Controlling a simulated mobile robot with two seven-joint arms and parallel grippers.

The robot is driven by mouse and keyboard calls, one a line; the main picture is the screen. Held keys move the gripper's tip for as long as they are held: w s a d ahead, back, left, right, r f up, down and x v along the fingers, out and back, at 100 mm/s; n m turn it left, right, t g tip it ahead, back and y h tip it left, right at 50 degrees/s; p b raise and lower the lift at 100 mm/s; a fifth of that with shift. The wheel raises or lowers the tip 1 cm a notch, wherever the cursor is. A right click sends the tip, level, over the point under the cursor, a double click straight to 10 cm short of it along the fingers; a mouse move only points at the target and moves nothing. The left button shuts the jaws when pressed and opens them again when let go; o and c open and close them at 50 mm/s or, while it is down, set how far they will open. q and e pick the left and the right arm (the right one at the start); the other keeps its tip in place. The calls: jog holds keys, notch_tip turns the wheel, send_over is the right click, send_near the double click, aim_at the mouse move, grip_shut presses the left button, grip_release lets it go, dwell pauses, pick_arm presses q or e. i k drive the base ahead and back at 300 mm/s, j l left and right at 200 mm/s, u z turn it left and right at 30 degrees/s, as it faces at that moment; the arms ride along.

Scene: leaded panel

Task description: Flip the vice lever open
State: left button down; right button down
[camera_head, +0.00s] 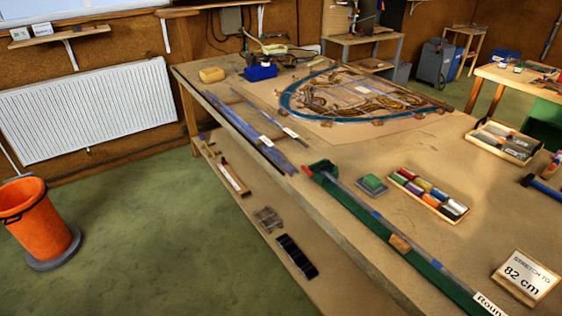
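A small green block that looks like the vice (323,167) sits at the far end of a long green rail (385,230) along the table's front edge. A red part (308,171) shows at the block's left side; I cannot tell whether it is the lever or whether it is open or shut. A thin grey strip (350,195) runs from the block along the rail, with a blue mark and a wooden piece (400,243) on the way. Neither of my grippers is in view.
An orange bin (35,220) stands on open green floor at left.

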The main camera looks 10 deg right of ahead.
aim_at(322, 167)
jog(key=i+j, duration=0.2)
jog(key=i, duration=0.15)
jog(key=i+j, duration=0.2)
jog(key=i, duration=0.2)
jog(key=i+j, duration=0.2)
jog(key=i, duration=0.15)
